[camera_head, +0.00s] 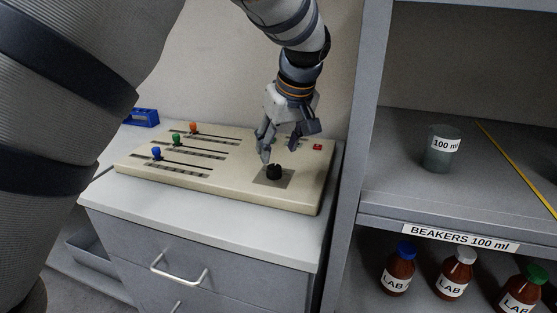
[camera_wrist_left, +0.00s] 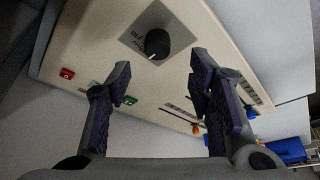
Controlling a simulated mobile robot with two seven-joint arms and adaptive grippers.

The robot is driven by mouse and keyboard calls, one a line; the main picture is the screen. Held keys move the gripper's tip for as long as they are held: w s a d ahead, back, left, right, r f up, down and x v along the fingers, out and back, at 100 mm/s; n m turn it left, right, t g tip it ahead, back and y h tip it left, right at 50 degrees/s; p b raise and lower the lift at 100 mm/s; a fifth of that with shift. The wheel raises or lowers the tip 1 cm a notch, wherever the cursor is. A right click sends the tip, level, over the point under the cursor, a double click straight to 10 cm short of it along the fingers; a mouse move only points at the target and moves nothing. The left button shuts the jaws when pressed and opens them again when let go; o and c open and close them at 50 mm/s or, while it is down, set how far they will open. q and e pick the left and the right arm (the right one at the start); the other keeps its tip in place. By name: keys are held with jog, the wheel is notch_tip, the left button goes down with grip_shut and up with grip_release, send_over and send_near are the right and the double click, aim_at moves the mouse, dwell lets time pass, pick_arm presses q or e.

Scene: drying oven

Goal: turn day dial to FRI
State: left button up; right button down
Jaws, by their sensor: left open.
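The day dial is a black round knob (camera_head: 274,171) on a grey square plate near the front right of a cream control panel (camera_head: 225,187). In the left wrist view the knob (camera_wrist_left: 157,44) lies beyond the fingertips, roughly centred between them. The plate's lettering there is partly hidden by the knob and too small to read, so I cannot tell the setting. My left gripper (camera_head: 277,150) points down just above and behind the knob. Its fingers (camera_wrist_left: 158,75) are open and empty, and they appear apart from the knob. My right gripper is not in view.
Sliders with blue, green and orange knobs (camera_head: 193,128) run across the panel's left half. A red switch (camera_head: 317,147) sits at its back right. The panel rests on a grey drawer cabinet (camera_head: 240,233). A shelf unit (camera_head: 367,120) with a beaker (camera_head: 441,150) and brown bottles stands close on the right.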

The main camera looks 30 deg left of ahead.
aim_at(274, 167)
pick_arm(q)
jog(key=x, duration=0.6)
jog(key=shift+w+f, duration=0.2)
jog(key=shift+f, duration=0.05)
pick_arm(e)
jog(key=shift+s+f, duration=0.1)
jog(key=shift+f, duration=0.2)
pick_arm(q)
grip_shut()
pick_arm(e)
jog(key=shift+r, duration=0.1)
